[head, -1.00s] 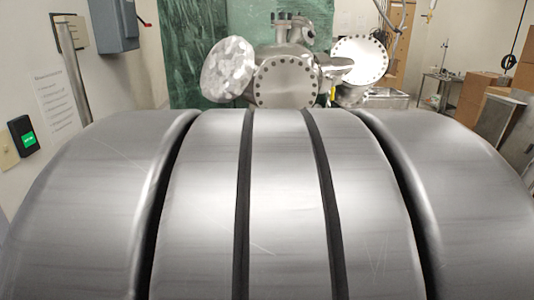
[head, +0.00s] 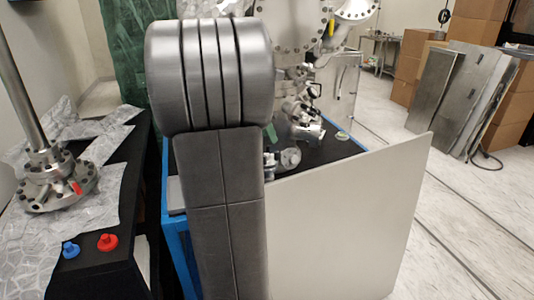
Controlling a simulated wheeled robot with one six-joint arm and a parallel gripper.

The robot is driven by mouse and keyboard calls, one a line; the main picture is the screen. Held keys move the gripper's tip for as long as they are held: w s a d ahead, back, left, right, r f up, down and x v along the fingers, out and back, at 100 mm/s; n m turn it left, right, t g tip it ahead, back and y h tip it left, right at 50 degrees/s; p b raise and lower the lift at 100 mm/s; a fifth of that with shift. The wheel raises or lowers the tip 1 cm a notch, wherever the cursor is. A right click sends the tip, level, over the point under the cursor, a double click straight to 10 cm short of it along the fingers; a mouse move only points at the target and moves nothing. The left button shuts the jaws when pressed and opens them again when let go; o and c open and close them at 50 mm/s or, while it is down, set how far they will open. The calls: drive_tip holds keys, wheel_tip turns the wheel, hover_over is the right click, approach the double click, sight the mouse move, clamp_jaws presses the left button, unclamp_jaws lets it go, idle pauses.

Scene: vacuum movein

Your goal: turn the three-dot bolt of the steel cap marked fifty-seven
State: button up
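Several round steel flanges with bolt rings show in the head view, but no marking fifty-seven and no three-dot bolt can be read. A large bolted flange (head: 303,22) is cut off by the top edge, with another bolted flange (head: 357,10) to its right. Smaller steel fittings (head: 300,112) sit below them, over a dark tabletop (head: 338,143). My grey arm stands upright in the middle of the view and hides part of this equipment. My gripper is not in sight.
A white panel (head: 345,220) stands at the front right of a blue-framed table (head: 178,245). A black bench (head: 112,272) at left holds a flanged steel post (head: 55,185), a blue cap (head: 70,249) and a red cap (head: 108,242). Cardboard boxes (head: 455,75) stand behind open floor (head: 465,205).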

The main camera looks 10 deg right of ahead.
sight(276, 152)
drive_tip(key=b+x, duration=0.1)
drive_tip(key=x, duration=0.6)
drive_tip(key=shift+s+f, duration=0.1)
clamp_jaws()
